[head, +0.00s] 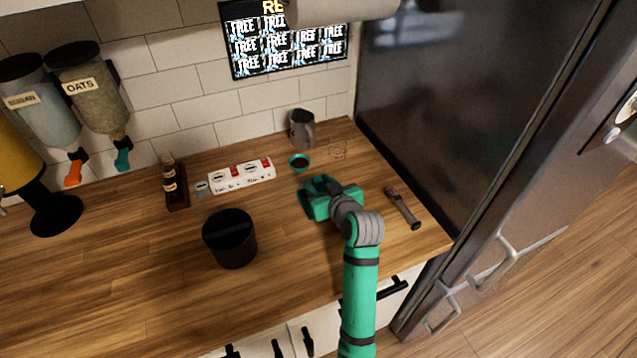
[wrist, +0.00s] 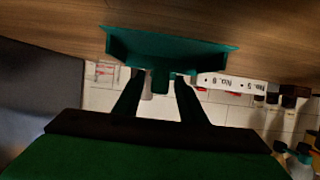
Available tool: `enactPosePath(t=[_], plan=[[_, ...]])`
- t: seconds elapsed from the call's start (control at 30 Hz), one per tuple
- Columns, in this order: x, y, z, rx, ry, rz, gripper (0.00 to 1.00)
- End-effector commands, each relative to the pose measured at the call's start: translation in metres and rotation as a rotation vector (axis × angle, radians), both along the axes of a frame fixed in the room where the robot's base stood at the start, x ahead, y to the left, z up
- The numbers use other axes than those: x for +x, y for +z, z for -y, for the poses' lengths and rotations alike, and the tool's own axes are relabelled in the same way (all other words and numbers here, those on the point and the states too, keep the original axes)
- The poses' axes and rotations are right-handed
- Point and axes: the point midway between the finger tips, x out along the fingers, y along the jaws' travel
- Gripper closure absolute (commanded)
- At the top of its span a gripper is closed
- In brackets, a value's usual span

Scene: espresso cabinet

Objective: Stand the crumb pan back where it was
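The crumb pan is a teal, shallow, wide-rimmed tray with a short handle. In the wrist view the pan (wrist: 170,48) lies just beyond my fingertips, with its handle pointing back between them. My gripper (wrist: 160,84) straddles the handle with a finger on each side. Thin gaps seem to show beside the handle, so I cannot tell whether the fingers press on it. In the head view my gripper (head: 318,198) is low over the right part of the counter, and its teal body and the pan blend together. Whether the pan touches the counter is hidden.
A small teal cup with dark contents (head: 299,162), a grey pitcher (head: 302,130) and a clear glass (head: 339,150) stand behind my gripper. A portafilter-like tool (head: 403,208) lies right. A black bin (head: 230,239) and white labelled strip (head: 242,176) are left. The dark fridge (head: 450,110) bounds the right.

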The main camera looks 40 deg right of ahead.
Motion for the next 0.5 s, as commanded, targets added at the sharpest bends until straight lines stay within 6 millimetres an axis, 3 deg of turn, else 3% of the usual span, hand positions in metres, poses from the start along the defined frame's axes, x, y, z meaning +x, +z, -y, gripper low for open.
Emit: enactPosePath(t=[0.37, 0.5], plan=[[0.0, 0.005, 0.001, -0.002, -0.001, 0.001, 0.61], [-0.015, 0.01, -0.004, 0.001, 0.0, 0.001, 0.61]])
